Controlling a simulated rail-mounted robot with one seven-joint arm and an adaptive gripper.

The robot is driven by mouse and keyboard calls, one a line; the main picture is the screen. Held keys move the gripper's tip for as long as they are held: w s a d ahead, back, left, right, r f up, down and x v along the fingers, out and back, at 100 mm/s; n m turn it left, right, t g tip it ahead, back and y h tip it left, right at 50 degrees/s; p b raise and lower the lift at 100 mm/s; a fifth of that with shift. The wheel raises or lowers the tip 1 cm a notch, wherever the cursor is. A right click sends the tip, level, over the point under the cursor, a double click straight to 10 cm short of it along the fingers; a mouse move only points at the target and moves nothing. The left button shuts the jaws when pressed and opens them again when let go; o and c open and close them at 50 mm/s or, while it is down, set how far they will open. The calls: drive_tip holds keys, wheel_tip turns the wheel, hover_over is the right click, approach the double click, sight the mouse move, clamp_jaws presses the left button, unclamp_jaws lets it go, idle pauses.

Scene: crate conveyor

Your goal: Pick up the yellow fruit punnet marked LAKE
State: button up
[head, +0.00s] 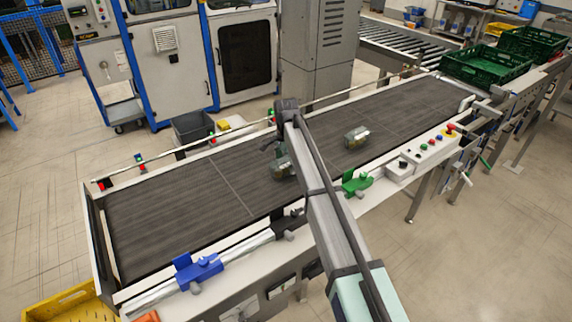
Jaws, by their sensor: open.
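A small punnet (357,137) with green and pale yellowish parts sits on the dark conveyor belt (175,205), right of my arm. A second small greenish punnet (281,171) is on the belt just left of my arm and partly hidden by it. Any lettering is too small to read, so I cannot tell which one is marked LAKE. My gripper (270,147) hangs over the belt beside and above the left punnet. Its jaws are open, small and partly hidden in this view. I cannot tell whether it touches that punnet.
Green crates (487,67) stand at the belt's far right end. A blue clamp (198,270) and a green clamp (356,183) sit on the near rail, with a control box (430,148) further right. A yellow crate (72,308) is at the lower left. The belt's left half is clear.

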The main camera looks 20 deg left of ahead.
drive_tip(key=shift+f, duration=0.95)
drive_tip(key=c, duration=1.2)
drive_tip(key=shift+c, duration=0.2)
drive_tip(key=shift+r, duration=0.15)
